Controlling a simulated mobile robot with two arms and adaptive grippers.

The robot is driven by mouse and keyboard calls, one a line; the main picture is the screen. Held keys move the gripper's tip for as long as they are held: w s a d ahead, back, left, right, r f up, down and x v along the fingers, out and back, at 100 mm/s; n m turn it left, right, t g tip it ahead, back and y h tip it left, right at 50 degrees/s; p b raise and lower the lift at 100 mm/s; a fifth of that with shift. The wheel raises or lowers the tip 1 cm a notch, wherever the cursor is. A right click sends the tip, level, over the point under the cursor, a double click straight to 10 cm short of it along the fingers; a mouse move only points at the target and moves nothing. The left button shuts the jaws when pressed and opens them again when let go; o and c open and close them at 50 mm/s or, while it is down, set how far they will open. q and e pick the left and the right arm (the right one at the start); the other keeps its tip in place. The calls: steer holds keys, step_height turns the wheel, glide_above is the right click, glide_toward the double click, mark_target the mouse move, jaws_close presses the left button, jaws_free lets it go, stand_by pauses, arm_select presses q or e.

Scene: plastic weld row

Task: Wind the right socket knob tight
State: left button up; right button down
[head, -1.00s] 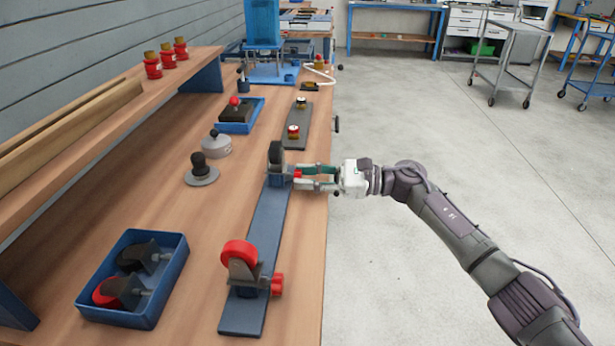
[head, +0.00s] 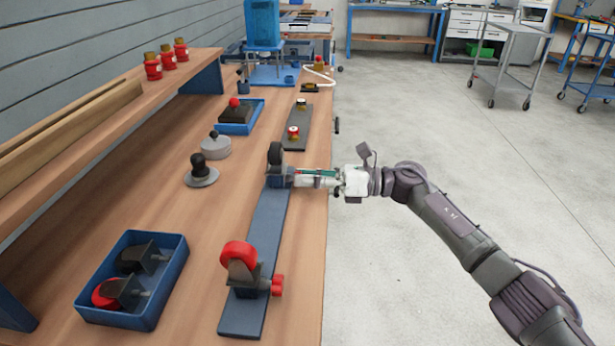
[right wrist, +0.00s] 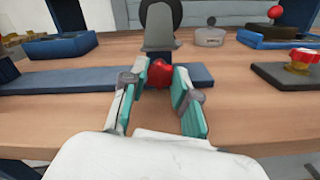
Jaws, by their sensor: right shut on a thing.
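A dark blue bar (head: 264,228) lies along the bench with a socket at each end. The far socket holds a caster with a black wheel (head: 275,154); the near socket holds one with a red wheel (head: 239,253) and has a red knob (head: 277,286) on its side. My right gripper (head: 298,179) is shut on the far socket's red knob (right wrist: 160,73), with one green-padded finger on each side of it in the right wrist view. In the head view that knob is hidden by the fingers. My left gripper is not in view.
A blue tray (head: 181,262) with two casters is at the front left. A grey plate (head: 294,140) with red and brass knobs lies beyond the bar. A round grey base with a black knob (head: 200,172) stands left of it.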

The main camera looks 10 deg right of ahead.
stand_by(0.4)
steer(key=c, duration=0.9)
jaws_free()
steer(key=shift+o, duration=0.2)
steer(key=s+d, duration=0.2)
steer(key=d, duration=1)
steer(key=shift+s, duration=0.15)
steer(key=shift+a, duration=0.1)
